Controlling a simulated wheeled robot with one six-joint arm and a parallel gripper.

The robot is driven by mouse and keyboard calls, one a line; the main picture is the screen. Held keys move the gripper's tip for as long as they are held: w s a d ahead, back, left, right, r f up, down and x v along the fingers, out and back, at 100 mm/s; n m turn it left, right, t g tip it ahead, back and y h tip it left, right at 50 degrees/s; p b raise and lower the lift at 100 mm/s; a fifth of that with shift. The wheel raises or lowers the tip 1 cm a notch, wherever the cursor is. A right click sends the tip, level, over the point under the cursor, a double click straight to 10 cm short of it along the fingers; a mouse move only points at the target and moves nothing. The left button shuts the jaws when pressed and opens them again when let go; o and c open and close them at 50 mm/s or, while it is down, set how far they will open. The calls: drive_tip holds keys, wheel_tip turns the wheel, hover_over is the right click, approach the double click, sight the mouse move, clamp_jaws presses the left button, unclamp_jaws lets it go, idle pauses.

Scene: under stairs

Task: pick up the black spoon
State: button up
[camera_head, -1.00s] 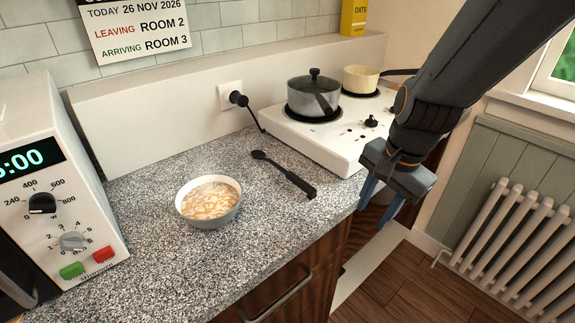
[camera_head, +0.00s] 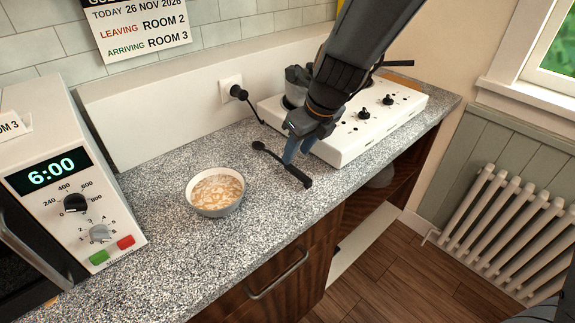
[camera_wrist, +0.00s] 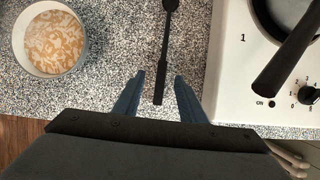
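The black spoon (camera_head: 283,165) lies flat on the speckled worktop between the bowl and the white hob, its handle end towards the front edge. In the wrist view the spoon (camera_wrist: 165,55) runs up and down the picture, with its bowl end at the top and the end of its handle (camera_wrist: 159,92) between the fingertips. My gripper (camera_head: 295,152) is above the worktop beside the spoon's handle. In the wrist view my gripper (camera_wrist: 158,80) has its two blue fingers spread apart, one on each side of the handle, not touching it. Its height above the spoon is hard to tell.
A bowl of soup (camera_head: 216,192) stands left of the spoon. The white hob (camera_head: 362,138) is close on the right, with a pot handle (camera_wrist: 287,62) reaching towards my gripper. A microwave (camera_head: 65,190) stands at the left. The worktop's front edge is near.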

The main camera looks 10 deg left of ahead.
sight(291, 167)
drive_tip(key=x, duration=0.2)
drive_tip(key=b+x, duration=0.1)
drive_tip(key=x, duration=0.3)
drive_tip(key=shift+w+d+f, duration=0.1)
drive_tip(key=shift+d+f, duration=0.1)
drive_tip(key=shift+f, duration=0.2)
clamp_jaws()
